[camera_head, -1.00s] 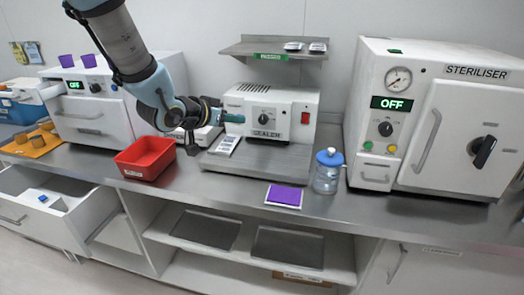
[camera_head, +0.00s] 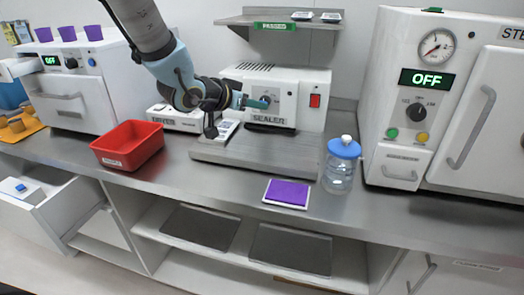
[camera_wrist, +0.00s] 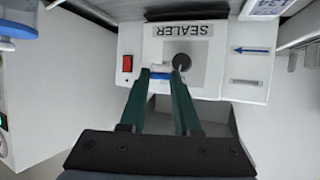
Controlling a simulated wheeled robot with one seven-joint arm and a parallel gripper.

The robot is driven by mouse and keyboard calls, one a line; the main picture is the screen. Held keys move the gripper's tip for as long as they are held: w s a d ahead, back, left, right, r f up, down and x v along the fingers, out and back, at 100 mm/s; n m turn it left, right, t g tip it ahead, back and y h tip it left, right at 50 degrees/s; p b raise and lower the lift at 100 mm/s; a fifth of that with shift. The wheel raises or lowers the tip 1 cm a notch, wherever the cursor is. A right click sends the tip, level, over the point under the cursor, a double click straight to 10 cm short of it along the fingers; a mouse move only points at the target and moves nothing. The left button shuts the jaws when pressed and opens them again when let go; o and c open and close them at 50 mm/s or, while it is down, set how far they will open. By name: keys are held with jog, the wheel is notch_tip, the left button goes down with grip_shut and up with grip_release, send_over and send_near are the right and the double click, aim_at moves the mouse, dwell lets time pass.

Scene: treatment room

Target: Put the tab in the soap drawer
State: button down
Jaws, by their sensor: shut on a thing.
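My gripper (camera_wrist: 163,72) is shut on a small white and blue piece, which looks like the tab (camera_wrist: 160,76), between its green fingertips. In the head view my gripper (camera_head: 262,102) points right, in front of the dial on the sealer's face; the tab is too small to make out there. Whether the gripper touches the sealer I cannot tell. No drawer labelled for soap can be read. An open white drawer (camera_head: 58,205) at the lower left holds a white tray with a small blue block (camera_head: 20,187).
The sealer (camera_head: 310,118) stands mid-counter. A red bin (camera_head: 127,146), a purple pad (camera_head: 288,193), a blue-lidded jar (camera_head: 340,172) and the steriliser (camera_head: 405,130) share the counter. A white machine with purple cups (camera_head: 75,95) stands left. A shelf (camera_head: 285,20) hangs above the sealer.

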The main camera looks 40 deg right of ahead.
aim_at(256, 148)
jog(key=shift+w+d+f, duration=0.1)
jog(key=shift+d+f, duration=0.05)
jog(key=shift+f, duration=0.8)
notch_tip(256, 148, down, 9)
jog(key=shift+f+p, duration=0.1)
jog(key=shift+p, duration=0.5)
jog(key=shift+f, duration=0.1)
jog(key=shift+f, duration=0.15)
jog(key=c, duration=0.6)
grip_release()
jog(key=shift+r, duration=0.2)
jog(key=b+v, duration=0.2)
jog(key=v, duration=1)
jog(key=shift+w, duration=0.15)
